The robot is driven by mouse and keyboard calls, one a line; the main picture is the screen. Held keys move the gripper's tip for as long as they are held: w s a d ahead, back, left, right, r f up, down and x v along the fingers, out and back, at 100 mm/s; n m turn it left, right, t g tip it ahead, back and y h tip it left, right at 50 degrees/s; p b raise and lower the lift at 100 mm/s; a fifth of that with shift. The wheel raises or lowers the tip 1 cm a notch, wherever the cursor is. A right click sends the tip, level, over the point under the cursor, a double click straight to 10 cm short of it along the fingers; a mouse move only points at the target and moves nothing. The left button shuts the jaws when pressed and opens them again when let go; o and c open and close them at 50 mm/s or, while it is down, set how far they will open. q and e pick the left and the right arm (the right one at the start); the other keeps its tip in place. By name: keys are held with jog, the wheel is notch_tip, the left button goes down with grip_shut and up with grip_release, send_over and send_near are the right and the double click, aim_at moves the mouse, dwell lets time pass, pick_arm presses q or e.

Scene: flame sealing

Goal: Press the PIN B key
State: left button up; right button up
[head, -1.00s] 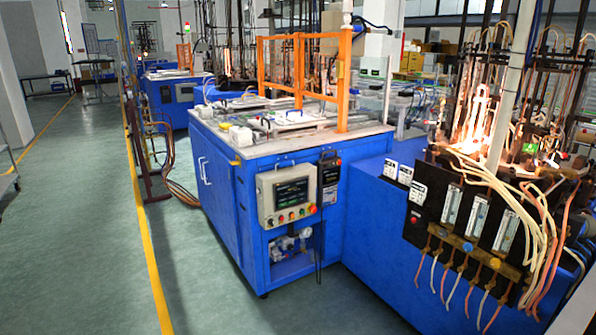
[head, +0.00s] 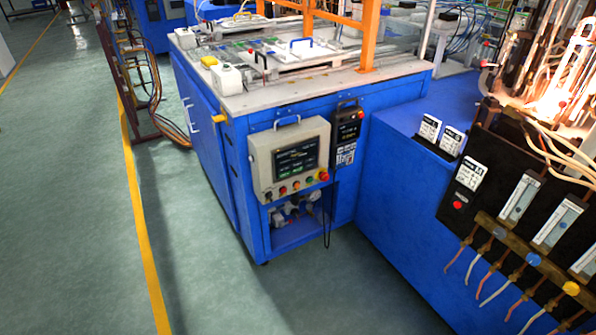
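A beige control panel (head: 262,155) with a dark screen (head: 296,160) is mounted on the front of the blue machine cabinet. A row of coloured buttons (head: 296,186) runs below the screen, with a red knob (head: 323,176) at its right end. A black handheld-like unit (head: 347,134) with a small display hangs to the right of the panel. The lettering is too small to read, so I cannot tell which key is PIN B. Neither of my grippers is in view.
The blue cabinet (head: 208,165) has a pale worktop and an orange frame (head: 369,35). A blue burner station with flames (head: 560,100), flow meters and hoses stands at the right. Pipes and a rack (head: 118,90) stand at the left. Green floor (head: 70,200) is clear in front and left.

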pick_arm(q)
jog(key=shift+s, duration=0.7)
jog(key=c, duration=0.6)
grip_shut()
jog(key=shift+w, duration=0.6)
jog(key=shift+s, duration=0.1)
